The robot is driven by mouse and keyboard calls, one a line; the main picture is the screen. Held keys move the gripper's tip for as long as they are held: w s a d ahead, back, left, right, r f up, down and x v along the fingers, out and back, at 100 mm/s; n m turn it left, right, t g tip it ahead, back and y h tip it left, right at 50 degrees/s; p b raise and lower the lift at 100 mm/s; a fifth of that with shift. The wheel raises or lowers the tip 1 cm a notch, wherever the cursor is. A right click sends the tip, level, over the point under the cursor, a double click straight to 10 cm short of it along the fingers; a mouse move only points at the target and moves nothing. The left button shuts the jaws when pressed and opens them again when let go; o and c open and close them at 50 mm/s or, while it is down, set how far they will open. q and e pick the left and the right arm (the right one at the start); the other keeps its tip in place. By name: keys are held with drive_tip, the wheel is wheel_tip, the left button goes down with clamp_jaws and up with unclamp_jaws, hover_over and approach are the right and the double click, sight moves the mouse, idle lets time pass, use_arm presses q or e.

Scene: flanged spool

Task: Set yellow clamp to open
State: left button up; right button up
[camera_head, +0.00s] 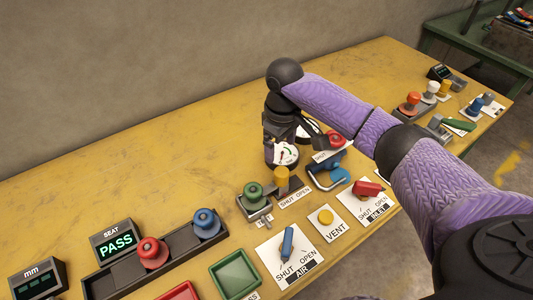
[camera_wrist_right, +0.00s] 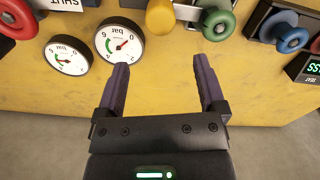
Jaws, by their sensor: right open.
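The yellow clamp knob (camera_head: 282,180) stands upright behind a SHUT/OPEN label (camera_head: 294,197), beside a green spool-shaped part (camera_head: 253,191) in a grey holder. Which side the clamp is set to cannot be told. In the right wrist view the yellow knob (camera_wrist_right: 160,15) is at the top edge, partly cut off, next to the green part (camera_wrist_right: 217,20). My right gripper (camera_wrist_right: 163,66) is open and empty, its fingers pointing toward the knob but apart from it. In the head view it hangs by the gauges (camera_head: 286,155). My left gripper is out of view.
In front are the AIR switch (camera_head: 287,243), VENT button (camera_head: 326,217) and red INLET switch (camera_head: 368,188). A dark rack (camera_head: 125,276) holds red and blue spools. The table's back left is clear.

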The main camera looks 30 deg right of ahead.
sight(280, 170)
drive_tip(key=f+b, duration=0.1)
drive_tip(key=f, duration=0.2)
drive_tip(key=f+b, duration=0.1)
drive_tip(key=f, duration=0.2)
drive_tip(key=f+b, duration=0.2)
drive_tip(key=f, duration=0.1)
drive_tip(key=shift+s+f, duration=0.25)
drive_tip(key=shift+f, duration=0.1)
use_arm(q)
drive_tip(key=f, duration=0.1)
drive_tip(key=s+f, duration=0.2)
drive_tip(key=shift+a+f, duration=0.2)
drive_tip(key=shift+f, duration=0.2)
use_arm(e)
clamp_jaws()
